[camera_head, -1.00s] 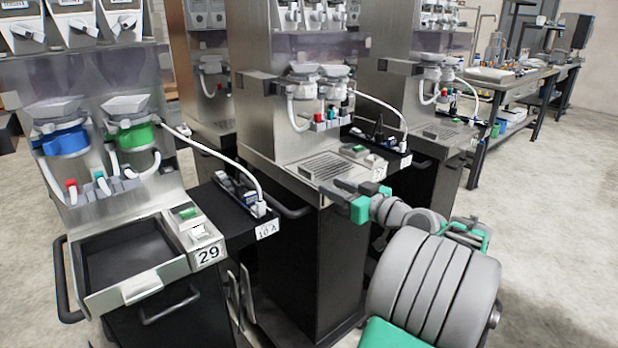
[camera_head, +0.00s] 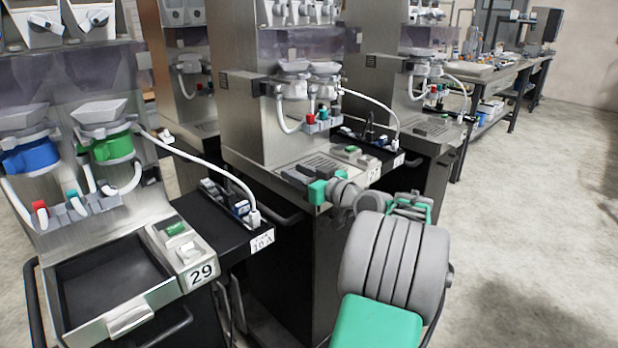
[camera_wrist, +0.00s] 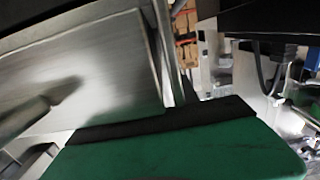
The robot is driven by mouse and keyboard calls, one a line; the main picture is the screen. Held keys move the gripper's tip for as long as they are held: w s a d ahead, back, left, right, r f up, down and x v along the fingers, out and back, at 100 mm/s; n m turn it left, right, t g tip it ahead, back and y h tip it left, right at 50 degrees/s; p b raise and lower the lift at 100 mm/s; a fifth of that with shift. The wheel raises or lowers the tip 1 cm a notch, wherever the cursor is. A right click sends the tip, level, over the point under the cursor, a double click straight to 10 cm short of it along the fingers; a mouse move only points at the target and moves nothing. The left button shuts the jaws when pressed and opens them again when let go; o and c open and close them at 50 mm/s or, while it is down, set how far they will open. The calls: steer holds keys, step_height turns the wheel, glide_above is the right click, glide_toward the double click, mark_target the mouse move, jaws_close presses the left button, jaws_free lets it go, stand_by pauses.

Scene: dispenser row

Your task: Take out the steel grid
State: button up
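The steel grid (camera_head: 323,161) is a slotted metal plate set in the top of the middle dispenser's drip tray. Its rear slots show; its front part is hidden behind my gripper. My gripper (camera_head: 303,173), with dark fingers and green parts, is at the tray's front edge, just in front of the grid or over it. Its fingers look apart with nothing seen between them; contact with the grid cannot be told. The wrist view shows a green gripper part with a black pad (camera_wrist: 165,121) close to a brushed steel surface (camera_wrist: 90,75).
Dispenser 29 at the left has an open dark tray (camera_head: 112,278) with no grid on it. A black shelf (camera_head: 228,230) with a plug and white cable juts out between the machines. A workbench (camera_head: 490,80) stands at the back right. The floor at the right is clear.

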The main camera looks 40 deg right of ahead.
steer(key=shift+c, duration=0.2)
jaws_close()
stand_by(1.1)
steer(key=shift+r, duration=0.15)
steer(key=shift+r+p, duration=0.4)
steer(key=shift+r, duration=0.5)
